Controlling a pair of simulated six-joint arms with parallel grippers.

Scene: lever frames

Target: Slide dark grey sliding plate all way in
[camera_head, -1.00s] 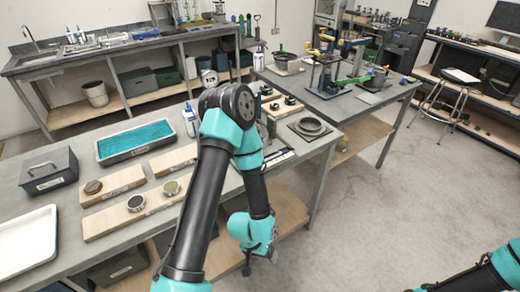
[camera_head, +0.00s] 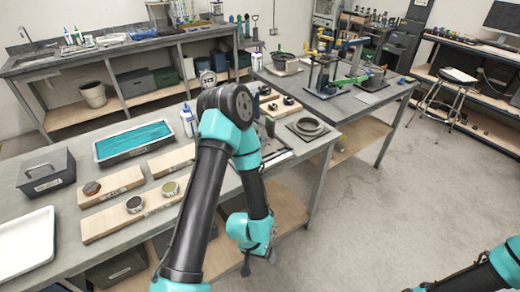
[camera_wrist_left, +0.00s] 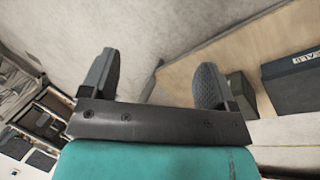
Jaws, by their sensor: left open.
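A back bench carries frames with levers, one blue (camera_head: 322,72) and one with a green lever (camera_head: 350,80). A dark flat plate (camera_head: 372,83) lies beside the green lever. It is too small to tell whether this is the sliding plate or how far in it sits. My left gripper (camera_head: 259,262) hangs low in front of the near bench, far from these frames, pointing down. In the left wrist view its two fingers (camera_wrist_left: 158,78) stand wide apart with nothing between them. Only part of my right arm shows at the lower right; its gripper is out of view.
The near bench (camera_head: 75,218) holds a blue-filled tray (camera_head: 133,141), a grey box (camera_head: 47,172), a white tray (camera_head: 28,240) and wooden boards with round tins (camera_head: 135,204). A stool (camera_head: 458,78) stands at the right. Open floor (camera_head: 370,210) lies right of the near bench.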

